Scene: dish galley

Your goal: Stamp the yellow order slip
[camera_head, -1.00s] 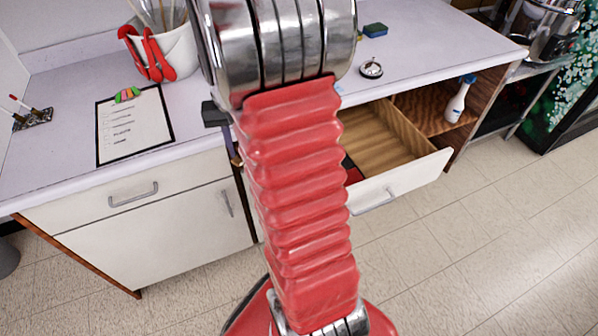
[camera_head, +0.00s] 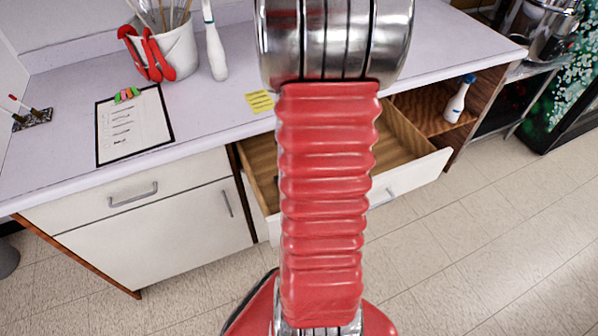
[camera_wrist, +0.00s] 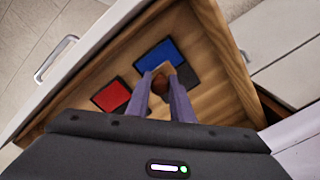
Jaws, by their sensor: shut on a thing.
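The yellow order slip (camera_head: 260,101) lies flat on the counter, near its front edge and above the open drawer, with dark lines on it. In the wrist view my gripper (camera_wrist: 165,90) is shut on a stamp (camera_wrist: 161,82) with a brown knob and a tan block. The stamp is over the inside of the drawer, by the near edge of the blue ink pad (camera_wrist: 158,56); I cannot tell if they touch. A red ink pad (camera_wrist: 111,96) lies to its left. In the head view my arm hides the gripper and stamp.
The wooden drawer (camera_head: 418,172) stands open, its walls around the pads.

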